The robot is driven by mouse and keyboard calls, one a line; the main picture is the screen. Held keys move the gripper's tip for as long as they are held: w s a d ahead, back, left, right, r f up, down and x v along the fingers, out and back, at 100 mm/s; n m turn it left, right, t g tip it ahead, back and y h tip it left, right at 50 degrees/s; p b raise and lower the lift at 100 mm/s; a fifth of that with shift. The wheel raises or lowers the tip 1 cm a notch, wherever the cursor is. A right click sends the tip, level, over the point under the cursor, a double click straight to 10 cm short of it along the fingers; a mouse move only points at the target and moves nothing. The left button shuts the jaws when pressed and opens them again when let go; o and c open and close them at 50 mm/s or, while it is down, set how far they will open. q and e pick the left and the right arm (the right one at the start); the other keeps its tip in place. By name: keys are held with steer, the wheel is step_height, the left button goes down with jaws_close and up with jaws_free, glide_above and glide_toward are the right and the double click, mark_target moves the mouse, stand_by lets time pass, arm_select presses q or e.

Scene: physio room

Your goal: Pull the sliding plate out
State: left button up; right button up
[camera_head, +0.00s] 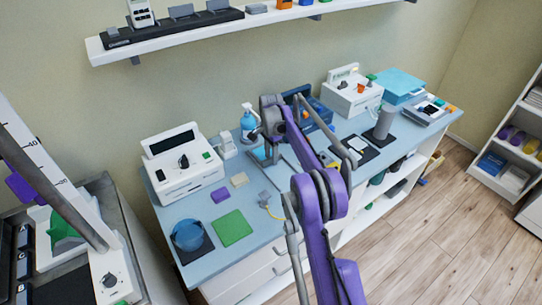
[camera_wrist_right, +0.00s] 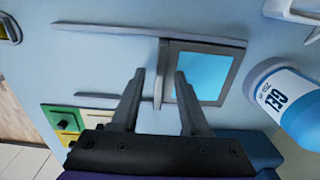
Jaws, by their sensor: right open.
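The sliding plate's fixture lies on the blue tabletop, with two grey rails and a grey-framed bright blue square (camera_wrist_right: 203,76) in the right wrist view. An upright grey bar (camera_wrist_right: 161,62) stands at the square's left edge; I cannot tell which part is the plate itself. My right gripper (camera_wrist_right: 159,76) is open, its fingertips on either side of the bar with gaps showing. In the head view my right gripper (camera_head: 268,153) reaches down over the fixture, and my arm hides part of it. My left gripper is not in view.
A blue gel bottle (camera_wrist_right: 287,97) stands close to the right of the fixture; it also shows in the head view (camera_head: 249,122). A grey cylinder (camera_head: 384,122) stands to the right.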

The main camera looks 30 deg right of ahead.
jaws_close()
stand_by(1.4)
